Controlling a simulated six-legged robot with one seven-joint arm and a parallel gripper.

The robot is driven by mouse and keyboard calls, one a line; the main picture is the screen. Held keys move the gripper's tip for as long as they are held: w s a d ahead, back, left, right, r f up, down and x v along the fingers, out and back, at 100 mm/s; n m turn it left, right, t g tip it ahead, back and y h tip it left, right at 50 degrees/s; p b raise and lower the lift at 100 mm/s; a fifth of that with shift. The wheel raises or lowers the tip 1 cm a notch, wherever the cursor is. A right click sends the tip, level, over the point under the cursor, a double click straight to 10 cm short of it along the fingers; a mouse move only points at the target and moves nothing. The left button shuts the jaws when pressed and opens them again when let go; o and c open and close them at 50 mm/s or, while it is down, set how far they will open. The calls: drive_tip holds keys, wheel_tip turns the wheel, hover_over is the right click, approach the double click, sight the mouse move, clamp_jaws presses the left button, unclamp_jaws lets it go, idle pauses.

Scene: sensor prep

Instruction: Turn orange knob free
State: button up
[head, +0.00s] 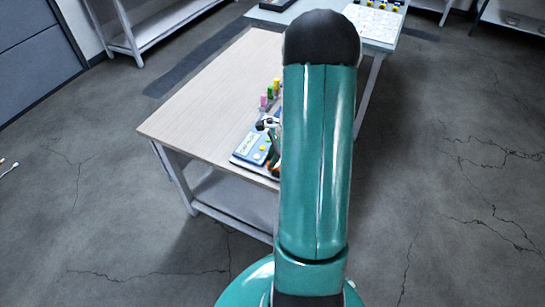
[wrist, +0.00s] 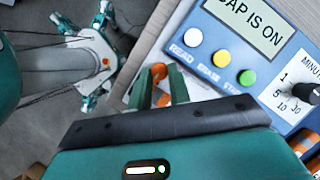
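In the wrist view the two green fingers of my gripper (wrist: 160,80) stand a little apart, with an orange part (wrist: 159,71) between their tips. This is probably the orange knob; more orange shows lower down between the fingers. I cannot tell whether the fingers press on it. Next to it is the blue device (wrist: 210,22), with a screen reading "CAP IS ON", buttons in a row and a black minutes dial (wrist: 305,93). In the head view the blue device (head: 241,157) lies near the table's front edge, and my arm hides its right side.
The wooden-topped table (head: 190,105) has free room on its left. Several small coloured bottles (head: 270,92) stand behind the device. A second table (head: 370,25) with a white board is at the back. The cracked floor around is open.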

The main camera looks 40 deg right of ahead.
clamp_jaws()
drive_tip(key=shift+n, duration=0.4)
drive_tip(key=n, duration=0.1)
drive_tip(key=n+g, duration=0.1)
drive_tip(key=n, duration=0.1)
drive_tip(key=shift+w+g, duration=0.25)
drive_tip(key=shift+g, duration=0.05)
drive_tip(key=n+g, duration=0.1)
drive_tip(key=n, duration=0.4)
drive_tip(key=shift+w+g, duration=0.2)
drive_tip(key=shift+g, duration=0.2)
drive_tip(key=n, duration=0.2)
drive_tip(key=n+g, duration=0.1)
drive_tip(key=n, duration=0.1)
drive_tip(key=shift+w+n+g+h, duration=0.15)
drive_tip(key=shift+n+g+h, duration=0.15)
drive_tip(key=shift+h, duration=0.1)
drive_tip(key=shift+w+a+n+g+h, duration=0.1)
drive_tip(key=shift+n+g+h, duration=0.25)
drive_tip(key=shift+n, duration=0.75)
drive_tip(key=shift+a+n+g+h, duration=0.15)
drive_tip(key=shift+n+h, duration=0.3)
drive_tip(key=shift+n, duration=0.65)
